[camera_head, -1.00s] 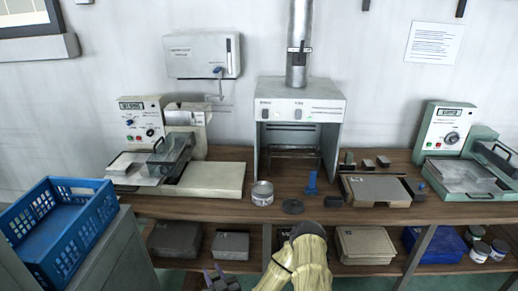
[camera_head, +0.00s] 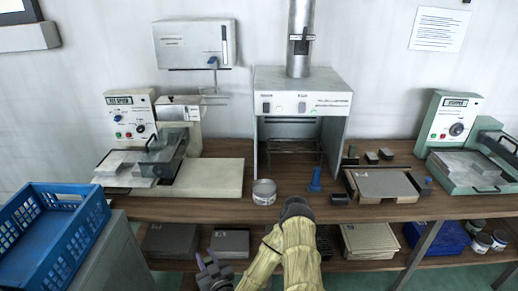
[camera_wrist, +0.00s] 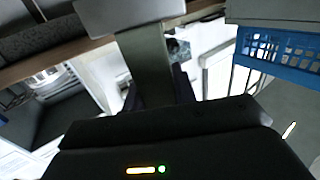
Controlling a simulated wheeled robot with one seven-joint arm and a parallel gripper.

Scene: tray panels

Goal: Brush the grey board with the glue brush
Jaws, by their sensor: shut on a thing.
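My gripper (camera_head: 213,274) is low at the front of the head view, left of my forearm and below the bench top. In the wrist view its two dark fingers (camera_wrist: 158,92) are shut on a grey T-shaped tool, which appears to be the glue brush (camera_wrist: 147,62). Its straight shank leads to a wide flat end; bristles cannot be made out. The flat grey board (camera_head: 385,184) lies on the bench right of the hood, in a dark-edged holder, well away from my gripper. A round white pot (camera_head: 264,192) stands on the bench near the middle.
A blue upright piece (camera_head: 315,181) stands right of the pot. Small dark blocks (camera_head: 371,157) sit behind the board. Green-fronted machine (camera_head: 452,128) at right, cream machine (camera_head: 205,180) at left, metal hood (camera_head: 300,98) between. Blue crate (camera_head: 50,240) at left front. Boxes (camera_head: 370,238) fill the lower shelf.

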